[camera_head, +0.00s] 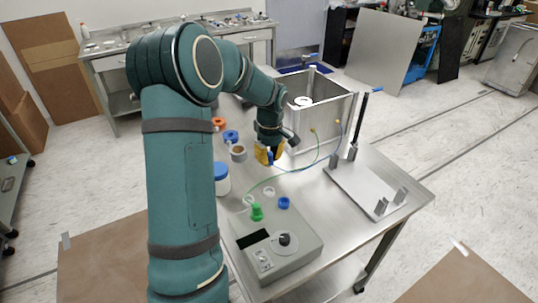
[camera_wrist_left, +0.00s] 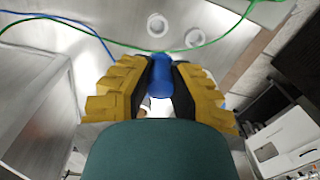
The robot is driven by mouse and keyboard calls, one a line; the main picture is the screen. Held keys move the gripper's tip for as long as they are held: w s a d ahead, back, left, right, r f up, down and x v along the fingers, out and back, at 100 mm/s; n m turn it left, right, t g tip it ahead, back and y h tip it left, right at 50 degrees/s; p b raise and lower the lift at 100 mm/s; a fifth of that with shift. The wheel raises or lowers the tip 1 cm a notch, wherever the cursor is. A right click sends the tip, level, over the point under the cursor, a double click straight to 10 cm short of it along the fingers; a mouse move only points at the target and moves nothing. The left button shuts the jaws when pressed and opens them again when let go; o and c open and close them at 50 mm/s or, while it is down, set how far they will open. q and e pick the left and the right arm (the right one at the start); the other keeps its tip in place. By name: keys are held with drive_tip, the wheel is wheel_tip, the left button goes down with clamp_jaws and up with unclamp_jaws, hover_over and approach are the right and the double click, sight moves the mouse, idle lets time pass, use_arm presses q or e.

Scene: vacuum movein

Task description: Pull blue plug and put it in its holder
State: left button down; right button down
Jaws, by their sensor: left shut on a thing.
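The blue plug (camera_wrist_left: 161,76) is held upright between the yellow-and-black fingers of my left gripper (camera_wrist_left: 160,80) in the left wrist view. In the head view, my left gripper (camera_head: 268,154) is above the table, behind the grey box, with only a bit of blue showing at the fingers. A blue cable (camera_head: 300,168) runs from near the gripper toward the metal chamber. A blue round piece (camera_head: 284,203) and a green plug (camera_head: 256,212) sit on the grey box. Which piece is the blue plug's holder, I cannot tell. My right gripper is not in view.
The grey box (camera_head: 300,248) has a dial and dark display. An open metal chamber (camera_head: 322,105) stands behind the gripper. A metal plate with posts (camera_head: 364,182) lies right. A blue-lidded jar (camera_head: 222,182) and orange and blue rings (camera_head: 231,137) are left, partly behind my arm.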

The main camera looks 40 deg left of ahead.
use_arm(q)
drive_tip(key=shift+f+b, duration=2.25)
drive_tip(key=shift+f, duration=1.4)
drive_tip(key=shift+f+b, duration=0.7)
drive_tip(key=shift+f, duration=0.45)
drive_tip(key=shift+f, duration=0.5)
drive_tip(key=shift+f, duration=0.3)
drive_tip(key=shift+f+b, duration=0.45)
drive_tip(key=shift+b, duration=0.05)
